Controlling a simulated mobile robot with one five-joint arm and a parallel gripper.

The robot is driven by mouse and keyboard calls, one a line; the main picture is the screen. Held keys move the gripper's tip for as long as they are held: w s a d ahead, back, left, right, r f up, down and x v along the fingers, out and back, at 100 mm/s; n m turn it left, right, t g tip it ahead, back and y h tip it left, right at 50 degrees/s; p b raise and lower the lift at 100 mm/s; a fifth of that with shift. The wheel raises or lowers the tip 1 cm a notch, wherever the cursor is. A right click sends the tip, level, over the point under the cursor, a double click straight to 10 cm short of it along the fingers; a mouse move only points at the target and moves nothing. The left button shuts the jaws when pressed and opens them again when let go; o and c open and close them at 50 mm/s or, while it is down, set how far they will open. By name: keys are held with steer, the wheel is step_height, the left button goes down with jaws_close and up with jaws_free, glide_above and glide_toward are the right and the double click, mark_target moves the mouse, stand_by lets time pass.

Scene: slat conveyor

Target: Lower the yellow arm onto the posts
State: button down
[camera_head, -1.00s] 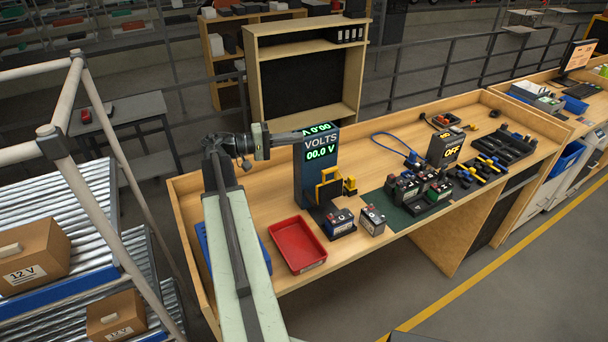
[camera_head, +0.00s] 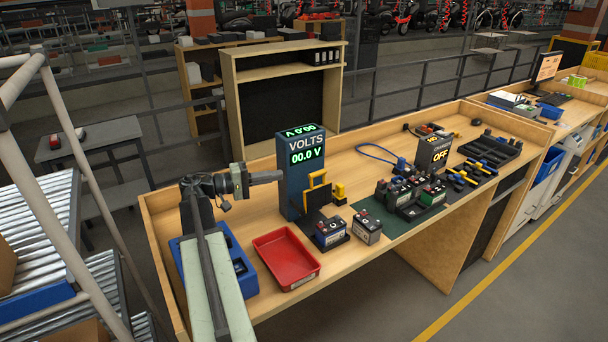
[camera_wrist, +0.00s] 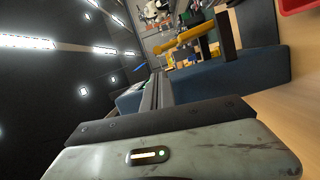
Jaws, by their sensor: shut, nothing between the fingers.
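The volts tester (camera_head: 293,185) is a tall dark blue post on the bench, and its display reads 00.0 V. A yellow arm (camera_head: 318,178), shaped like a raised frame, stands upright at its front right, and it also shows in the wrist view (camera_wrist: 186,42). A dark battery (camera_head: 330,232) with posts on top sits below it on the tester's base. My gripper (camera_head: 281,176) is shut and empty at the tester's left side, pointing right, and it also shows in the wrist view (camera_wrist: 157,78). It is apart from the yellow arm. Whether it touches the tester I cannot tell.
A red tray (camera_head: 286,258) and a blue tray (camera_head: 240,262) lie left of the tester. A second battery (camera_head: 367,228) stands to its right. A green mat (camera_head: 392,228) carries more batteries. A bare strip of bench lies behind the mat.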

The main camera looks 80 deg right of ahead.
glide_above(318, 190)
steer(key=w+d, duration=0.1)
steer(key=w, duration=0.4)
steer(key=shift+s+d+f, duration=0.1)
steer(key=shift+s+d, duration=0.1)
steer(key=shift+s, duration=0.05)
